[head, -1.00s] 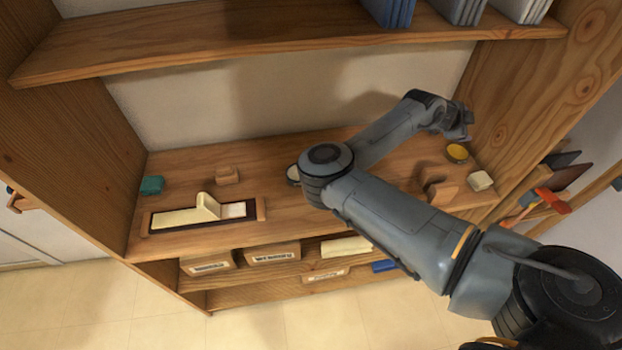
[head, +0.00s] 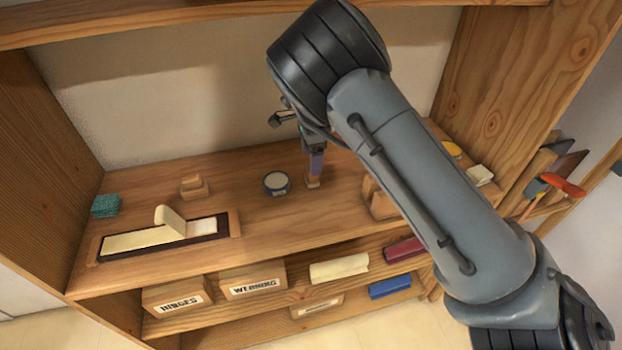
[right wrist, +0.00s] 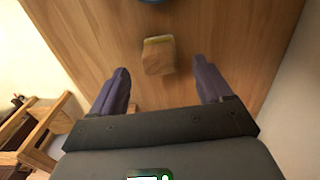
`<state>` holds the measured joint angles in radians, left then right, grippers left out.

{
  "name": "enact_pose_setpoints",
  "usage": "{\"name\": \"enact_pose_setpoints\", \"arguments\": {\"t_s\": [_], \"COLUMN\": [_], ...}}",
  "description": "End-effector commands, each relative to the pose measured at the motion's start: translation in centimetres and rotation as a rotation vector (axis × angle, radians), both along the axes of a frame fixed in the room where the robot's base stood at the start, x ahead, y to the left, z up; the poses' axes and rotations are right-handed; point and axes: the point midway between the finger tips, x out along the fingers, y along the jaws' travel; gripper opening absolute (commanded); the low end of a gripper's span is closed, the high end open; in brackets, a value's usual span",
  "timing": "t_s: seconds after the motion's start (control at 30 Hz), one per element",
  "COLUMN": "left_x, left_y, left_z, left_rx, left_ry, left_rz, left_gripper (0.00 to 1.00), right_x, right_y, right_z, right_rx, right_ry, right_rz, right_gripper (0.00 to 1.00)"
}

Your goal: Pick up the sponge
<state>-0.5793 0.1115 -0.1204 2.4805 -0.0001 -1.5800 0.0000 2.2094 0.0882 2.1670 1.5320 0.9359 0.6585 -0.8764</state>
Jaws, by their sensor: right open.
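A teal, speckled, sponge-like block (head: 105,206) sits on the shelf top at the far left. A small tan block (head: 313,182) with a yellowish edge stands right of the blue-rimmed round tin; I cannot tell which of the two is the sponge. My right gripper (head: 317,165) points down just above the tan block, far from the teal one. In the right wrist view, the open right gripper (right wrist: 162,82) is empty and the tan block (right wrist: 158,57) lies ahead, between the lines of its fingers. My left gripper is not in view.
The blue-rimmed tin (head: 277,183) is close to my right gripper. A tan stepped block (head: 194,186) and a dark tray with a cream strip (head: 160,236) are left. A wooden piece (head: 380,200) stands right, partly behind my arm. An upper shelf (head: 150,22) overhangs.

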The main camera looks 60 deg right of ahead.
Motion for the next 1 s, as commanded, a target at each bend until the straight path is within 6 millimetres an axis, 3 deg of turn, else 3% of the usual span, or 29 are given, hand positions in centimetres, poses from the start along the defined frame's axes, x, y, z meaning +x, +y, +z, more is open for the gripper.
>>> {"name": "enact_pose_setpoints", "arguments": {"t_s": [0.2,0.4,0.83,1.0], "left_x": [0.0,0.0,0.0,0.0], "left_y": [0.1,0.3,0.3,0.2], "left_z": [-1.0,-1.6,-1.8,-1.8], "left_rx": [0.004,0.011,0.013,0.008], "left_ry": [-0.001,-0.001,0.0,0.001], "left_rz": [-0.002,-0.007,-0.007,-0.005], "left_gripper": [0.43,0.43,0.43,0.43], "right_x": [-0.1,-0.1,-0.1,-0.1], "right_y": [0.0,0.0,-0.1,-0.1], "right_z": [-3.4,-5.4,-6.2,-6.2], "right_rx": [0.001,0.0,-0.001,-0.001], "right_ry": [0.003,0.001,0.001,0.001], "right_rz": [-0.002,-0.002,-0.003,-0.003], "right_gripper": [0.79,0.79,0.79,0.54]}}
